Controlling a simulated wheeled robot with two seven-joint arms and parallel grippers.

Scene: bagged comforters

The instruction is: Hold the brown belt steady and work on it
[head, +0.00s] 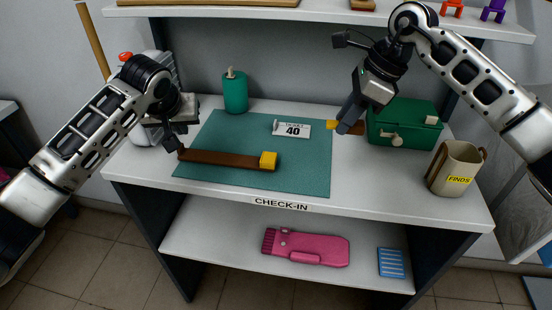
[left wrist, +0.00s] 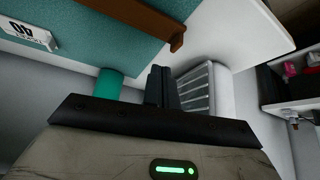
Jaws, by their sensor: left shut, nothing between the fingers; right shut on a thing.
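My left gripper (head: 175,146) is shut and empty, close to that end; contact cannot be told. In the left wrist view the shut fingers (left wrist: 161,88) point near the belt (left wrist: 145,15), apart from it in the picture. My right gripper (head: 345,125) is shut on a small yellow-and-brown piece (head: 331,125) near the mat's right edge. Its fingers partly hide the piece.
A tag marked 40 (head: 291,128) lies on the mat. A green cylinder (head: 235,92) stands behind. A green box (head: 405,125) and a beige FINDS mug (head: 456,167) are at right. A grey ribbed object (head: 160,68) is behind my left gripper. A pink item (head: 305,247) lies below.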

